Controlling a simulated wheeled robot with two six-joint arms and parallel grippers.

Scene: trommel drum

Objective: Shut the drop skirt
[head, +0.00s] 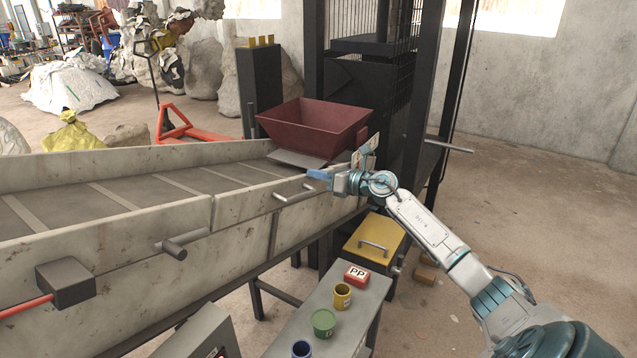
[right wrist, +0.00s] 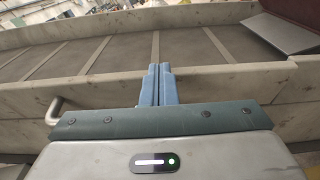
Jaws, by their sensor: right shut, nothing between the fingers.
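The conveyor's near side wall (head: 110,235) is pale, worn metal. What seems to be the drop skirt is its right-hand section (head: 250,205), with a seam at its left end and a grey bar handle (head: 293,195) on its front. I cannot tell for sure whether it is fully shut. My right gripper (head: 318,174) is shut and empty, above the section's top edge, right of the handle. In the right wrist view its blue fingers (right wrist: 157,85) point across the wall toward the belt; the handle (right wrist: 55,112) is at left. Contact with the wall is unclear. My left gripper is not in view.
A dark red hopper (head: 315,128) stands over the belt (head: 110,198). Below are a yellow bin (head: 375,238), a red PP block (head: 356,275) and small cups on a grey bench (head: 370,300).

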